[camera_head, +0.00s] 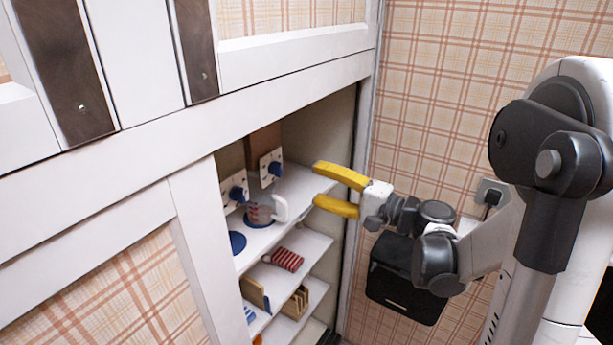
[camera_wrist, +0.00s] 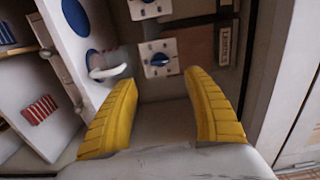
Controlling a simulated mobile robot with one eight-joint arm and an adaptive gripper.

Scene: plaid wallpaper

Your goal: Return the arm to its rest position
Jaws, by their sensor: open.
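My gripper (camera_head: 322,187) has two yellow fingers and is open and empty. In the head view it points left into the mouth of a cupboard, at the level of its upper shelf (camera_head: 305,192). In the wrist view the fingers of my gripper (camera_wrist: 160,85) stand wide apart, with a dark recess between them. My white and dark-grey arm (camera_head: 440,225) reaches in from the right. A striped mug (camera_head: 258,211) with a white handle is on the upper shelf, left of the gripper. The handle (camera_wrist: 108,72) shows close to the left finger in the wrist view; I cannot tell whether they touch.
White panels with blue knobs (camera_head: 271,168) stand at the back of the shelf. Lower shelves hold a red striped item (camera_head: 284,259) and a wooden rack (camera_head: 296,302). The cupboard frame (camera_head: 360,150) is close beside the gripper. A black box (camera_head: 403,280) is below the arm.

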